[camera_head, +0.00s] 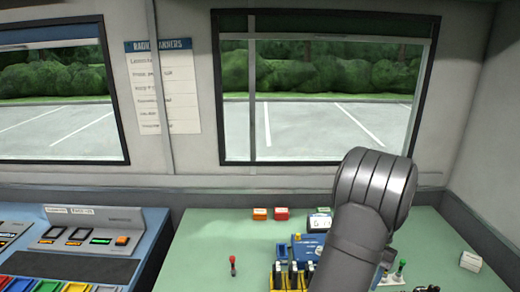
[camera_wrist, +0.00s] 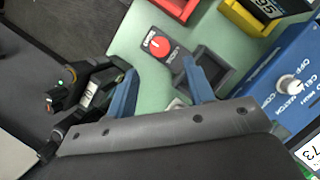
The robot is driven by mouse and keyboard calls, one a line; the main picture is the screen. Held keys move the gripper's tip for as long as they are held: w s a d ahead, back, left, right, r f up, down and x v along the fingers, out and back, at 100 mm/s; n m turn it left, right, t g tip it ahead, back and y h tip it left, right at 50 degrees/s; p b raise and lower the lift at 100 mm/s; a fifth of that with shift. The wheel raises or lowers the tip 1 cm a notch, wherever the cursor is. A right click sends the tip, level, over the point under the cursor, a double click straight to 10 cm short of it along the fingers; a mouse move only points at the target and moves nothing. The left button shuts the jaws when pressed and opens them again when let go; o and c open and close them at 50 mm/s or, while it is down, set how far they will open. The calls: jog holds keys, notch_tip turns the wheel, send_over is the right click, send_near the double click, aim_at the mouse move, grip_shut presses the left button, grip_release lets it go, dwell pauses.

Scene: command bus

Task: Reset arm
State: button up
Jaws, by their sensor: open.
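My grey arm (camera_head: 375,190) rises over the right part of the green table in the head view, and it hides my gripper there. In the wrist view, my gripper (camera_wrist: 159,66) shows two blue fingers spread apart, with nothing between them. The green table top shows past the fingers. A small dark unit with a round red knob (camera_wrist: 160,44) lies just beyond the gap. A dark square frame (camera_wrist: 208,66) is beside the right finger.
A blue box with a white knob (camera_wrist: 290,85) is at the right. In the head view, orange (camera_head: 260,213) and red (camera_head: 281,213) boxes stand at the table's back. A red-topped stick (camera_head: 233,265) stands left. A console (camera_head: 85,240) borders the table; the back-left table is clear.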

jog(key=v, duration=1.1)
jog(key=x, duration=1.7)
jog(key=shift+a+f, duration=0.15)
jog(key=shift+f, duration=0.1)
jog(key=n+h, duration=0.1)
jog(key=n, duration=0.3)
jog(key=shift+a+g, duration=0.1)
jog(key=shift+g, duration=0.2)
jog(key=n, duration=0.1)
jog(key=n+h, duration=0.1)
jog(key=n, duration=0.1)
jog(key=shift+a+n+g+h, duration=0.15)
jog(key=shift+n+g+h, duration=0.15)
jog(key=n+h, duration=0.1)
jog(key=n, duration=0.2)
jog(key=shift+a+n+h, duration=0.15)
jog(key=shift+n+h, duration=0.15)
jog(key=n+t+h, duration=0.1)
jog(key=n, duration=0.3)
jog(key=shift+a+r, duration=0.1)
jog(key=shift+a, duration=0.05)
